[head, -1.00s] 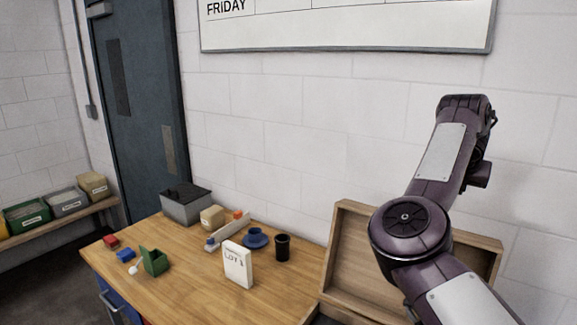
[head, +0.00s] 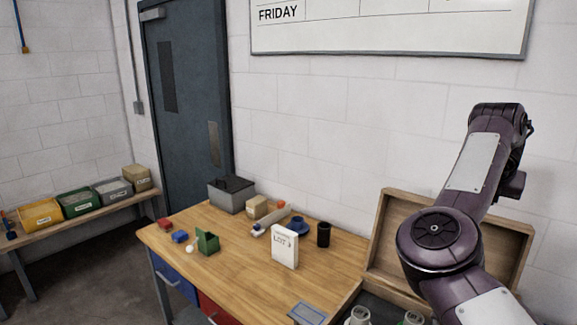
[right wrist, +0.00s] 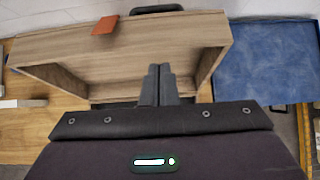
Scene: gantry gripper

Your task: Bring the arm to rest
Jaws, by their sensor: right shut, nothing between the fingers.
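My right arm (head: 466,200) rises at the right of the head view, bent at a round joint, in front of the white wall. Its gripper cannot be made out in the head view. In the right wrist view my right gripper (right wrist: 159,72) has its two dark fingers together with nothing between them. The fingers point toward an open wooden box (right wrist: 130,40), apart from it as far as I can tell. The box also shows behind the arm in the head view (head: 392,228). My left gripper is not in view.
A wooden table (head: 240,275) holds a white "LOT" box (head: 285,246), a black cup (head: 323,234), a blue cup and saucer (head: 298,226), a green box (head: 208,241) and a grey bin (head: 231,194). A bench (head: 95,210) with several bins stands left. A blue surface (right wrist: 262,62) lies beside the wooden box.

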